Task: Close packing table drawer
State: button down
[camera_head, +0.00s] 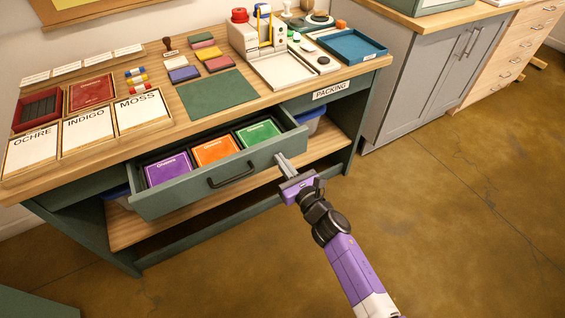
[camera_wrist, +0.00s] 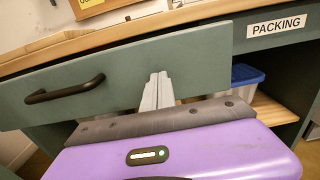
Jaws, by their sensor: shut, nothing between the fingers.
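The packing table drawer (camera_head: 155,205) is pulled open at the front of the table. Its green front has a dark bar handle (camera_head: 231,175), which also shows at the left in the wrist view (camera_wrist: 64,89). Purple, orange and green packets lie inside the drawer. My gripper (camera_head: 283,159) is shut and empty, with its fingertips at the right part of the drawer front, right of the handle. In the wrist view the fingers (camera_wrist: 157,82) overlap the drawer front; I cannot tell whether they touch it.
The packing table top (camera_head: 183,110) holds cards, pigment blocks, a green mat and a blue tray (camera_head: 352,46). A lower shelf (camera_head: 130,228) holds a blue-lidded bin (camera_wrist: 238,80). A grey cabinet (camera_head: 415,80) stands at the right. The floor in front is clear.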

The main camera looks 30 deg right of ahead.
aim_at(259, 132)
jog(key=w+b, duration=0.6)
jog(key=w, duration=0.8)
jog(key=shift+w+f+b, duration=0.15)
jog(key=shift+w+b, duration=0.25)
jog(key=shift+w, duration=0.25)
jog(key=shift+w+r, duration=0.2)
jog(key=shift+r, duration=0.15)
